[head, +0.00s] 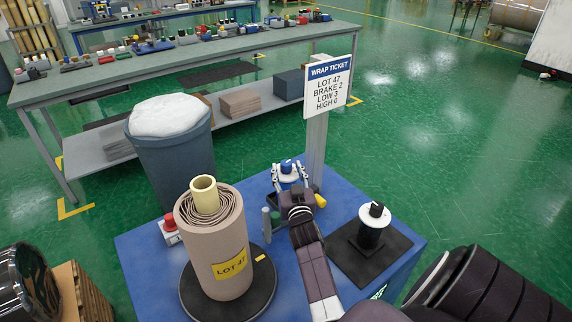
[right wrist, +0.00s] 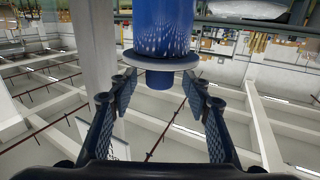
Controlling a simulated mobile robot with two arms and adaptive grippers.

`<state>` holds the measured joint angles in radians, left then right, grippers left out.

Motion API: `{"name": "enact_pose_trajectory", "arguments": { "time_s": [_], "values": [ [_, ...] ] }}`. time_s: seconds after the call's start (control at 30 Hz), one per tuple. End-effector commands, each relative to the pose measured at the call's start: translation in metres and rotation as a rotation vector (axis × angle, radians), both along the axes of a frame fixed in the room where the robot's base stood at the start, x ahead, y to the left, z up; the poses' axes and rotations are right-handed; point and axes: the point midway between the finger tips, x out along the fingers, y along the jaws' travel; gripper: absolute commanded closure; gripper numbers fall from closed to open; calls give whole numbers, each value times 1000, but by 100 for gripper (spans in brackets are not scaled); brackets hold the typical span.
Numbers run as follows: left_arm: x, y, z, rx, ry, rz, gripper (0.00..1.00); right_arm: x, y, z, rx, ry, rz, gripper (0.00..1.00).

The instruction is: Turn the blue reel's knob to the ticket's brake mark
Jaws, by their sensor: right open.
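The blue reel (head: 288,166) is small and mostly hidden behind my right gripper (head: 289,174) in the head view. I cannot read any mark on the knob. The ticket (head: 329,87) reads WRAP TICKET, LOT 47, BRAKE 2, LOW 3, HIGH 0. My left gripper is out of view.
On the blue tabletop (head: 140,247), a brown wrapped roll (head: 213,250) labelled LOT 47 stands at left on a black disc. A red button (head: 170,224) is beside it. A post (head: 316,150) holds the ticket.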

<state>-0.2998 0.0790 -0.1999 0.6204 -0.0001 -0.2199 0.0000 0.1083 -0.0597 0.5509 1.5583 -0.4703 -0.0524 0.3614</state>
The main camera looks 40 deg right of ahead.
Motion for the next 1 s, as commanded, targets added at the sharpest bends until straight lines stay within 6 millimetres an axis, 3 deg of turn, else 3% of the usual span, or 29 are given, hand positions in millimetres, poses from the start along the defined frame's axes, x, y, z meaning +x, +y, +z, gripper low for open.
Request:
{"name": "enact_pose_trajectory", "arguments": {
  "time_s": [0.2, 0.6, 1.0],
  "values": [
    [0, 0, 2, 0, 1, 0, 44, 19, -12, 0, 1, -1, -1, 56],
    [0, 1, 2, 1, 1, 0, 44, 23, -15, 0, 1, -1, 0, 57],
    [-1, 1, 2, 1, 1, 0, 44, 23, -15, 0, 1, -1, 0, 99]
  ]
}}
